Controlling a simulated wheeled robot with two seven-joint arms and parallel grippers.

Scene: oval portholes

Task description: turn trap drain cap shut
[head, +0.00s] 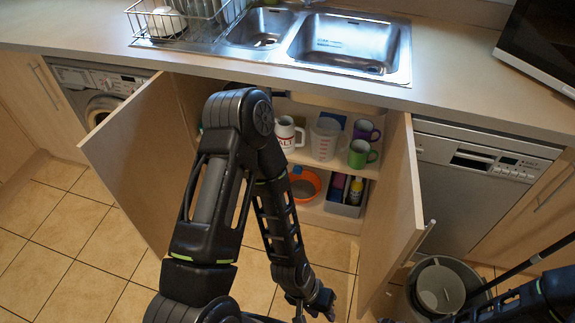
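The trap drain cap does not show; the space under the sink is partly hidden by my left arm and the counter. The sink (345,42) is set in the counter above an open cabinet. My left gripper (312,308) is low in front of the open cabinet, at the bottom edge of the head view, well below and apart from the shelf. Its fingers are small and partly cut off, so I cannot tell whether it is open. Part of my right arm shows at the lower right; its gripper does not show.
Both cabinet doors, left (135,150) and right (392,205), stand open. The shelf holds a white mug (287,133), a measuring jug (324,139), a green mug (360,154) and a purple mug (367,131). Below are an orange bowl (311,186) and a bin of bottles (347,207). A grey bucket (461,275) stands right.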

